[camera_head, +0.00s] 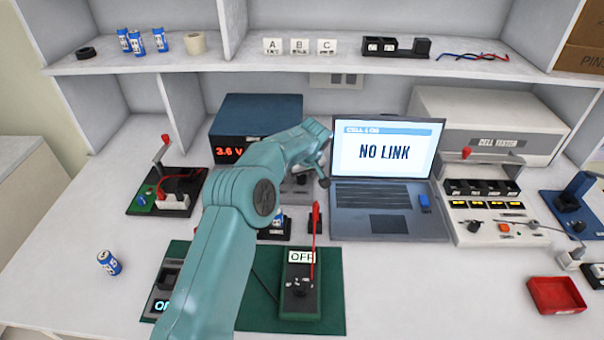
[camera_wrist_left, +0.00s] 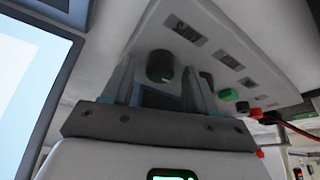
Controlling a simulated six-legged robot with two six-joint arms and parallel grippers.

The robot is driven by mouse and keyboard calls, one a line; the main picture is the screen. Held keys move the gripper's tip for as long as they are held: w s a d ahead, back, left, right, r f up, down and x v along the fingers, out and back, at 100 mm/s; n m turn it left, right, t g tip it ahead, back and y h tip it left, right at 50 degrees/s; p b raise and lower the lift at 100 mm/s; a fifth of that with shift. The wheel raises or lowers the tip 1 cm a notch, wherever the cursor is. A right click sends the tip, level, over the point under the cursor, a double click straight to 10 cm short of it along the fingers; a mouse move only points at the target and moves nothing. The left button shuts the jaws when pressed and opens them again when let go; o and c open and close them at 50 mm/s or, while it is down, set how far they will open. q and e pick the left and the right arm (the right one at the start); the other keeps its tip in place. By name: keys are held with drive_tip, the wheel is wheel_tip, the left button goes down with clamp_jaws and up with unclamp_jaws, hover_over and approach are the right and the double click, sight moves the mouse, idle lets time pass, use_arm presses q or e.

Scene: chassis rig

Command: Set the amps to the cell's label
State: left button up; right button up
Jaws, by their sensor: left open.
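My left gripper (camera_head: 322,165) reaches from the left over a grey device (camera_head: 299,188) between the power supply and the laptop; my arm hides much of it. In the left wrist view, my left gripper (camera_wrist_left: 158,82) is open. Its two fingers point at a pale panel (camera_wrist_left: 215,35) and a dark round knob (camera_wrist_left: 160,66) shows between their tips, with no clear contact. I cannot read the panel's labels. A blue cell (camera_head: 278,222) sits in a dark holder, partly behind my arm; its label is too small to read. My right gripper is not in view.
The laptop (camera_head: 388,226) shows "NO LINK". The power supply (camera_head: 227,151) reads 3.6 V. A red tray (camera_head: 557,296) is at right.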

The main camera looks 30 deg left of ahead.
use_arm(q)
drive_tip(key=c, duration=1)
drive_tip(key=shift+c, duration=0.2)
